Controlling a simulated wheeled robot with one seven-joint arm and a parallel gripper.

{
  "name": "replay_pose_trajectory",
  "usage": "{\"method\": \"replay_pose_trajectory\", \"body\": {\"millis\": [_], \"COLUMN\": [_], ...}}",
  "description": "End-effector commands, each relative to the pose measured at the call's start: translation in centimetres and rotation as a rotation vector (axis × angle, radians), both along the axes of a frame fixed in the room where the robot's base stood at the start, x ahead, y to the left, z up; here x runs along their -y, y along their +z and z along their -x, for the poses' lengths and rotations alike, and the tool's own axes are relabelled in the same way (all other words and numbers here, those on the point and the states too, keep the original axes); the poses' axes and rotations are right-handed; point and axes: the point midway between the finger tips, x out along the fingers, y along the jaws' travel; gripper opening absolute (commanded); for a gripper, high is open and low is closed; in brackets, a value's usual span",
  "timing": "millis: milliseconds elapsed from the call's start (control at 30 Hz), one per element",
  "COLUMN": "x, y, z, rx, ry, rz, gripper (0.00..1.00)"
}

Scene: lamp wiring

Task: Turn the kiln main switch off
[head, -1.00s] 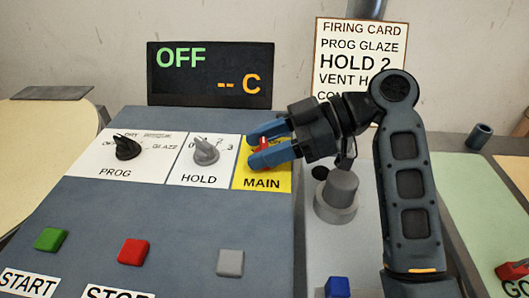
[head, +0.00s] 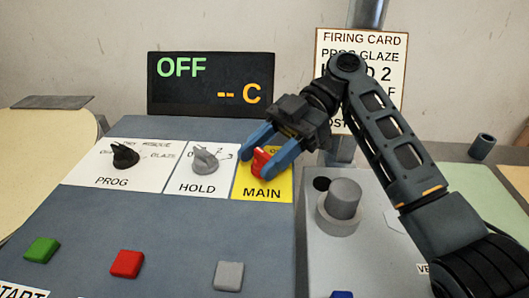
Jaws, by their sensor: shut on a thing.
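The kiln main switch is a red knob (head: 260,162) on a yellow plate (head: 252,188) labelled MAIN, on the sloping grey-blue panel. My gripper (head: 262,164) has its two blue fingers on either side of the red knob and is shut on it. The fingers hide part of the knob and part of the plate's lettering, so I cannot read the knob's exact setting. The black display (head: 210,84) behind the panel reads OFF in green and "-- C" in orange.
The black PROG knob (head: 125,155) and grey HOLD knob (head: 205,158) sit left of the switch. Green (head: 41,250), red (head: 127,264) and grey (head: 229,276) buttons lie nearer. A large grey knob (head: 341,199) stands close on the right. A firing card (head: 385,45) is behind.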

Motion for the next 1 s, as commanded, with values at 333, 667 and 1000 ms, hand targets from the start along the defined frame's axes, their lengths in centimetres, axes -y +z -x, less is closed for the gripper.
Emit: {"method": "replay_pose_trajectory", "body": {"millis": [333, 667, 1000], "x": [-0.06, -0.06, 0.28], "y": [-0.13, -0.1, 0.14], "z": [0.1, 0.08, -0.3], "rx": [-0.001, -0.001, 0.0], "ry": [0.015, 0.014, 0.012], "rz": [0.001, 0.001, 0.001], "gripper": [0.18, 0.68, 0.69]}}
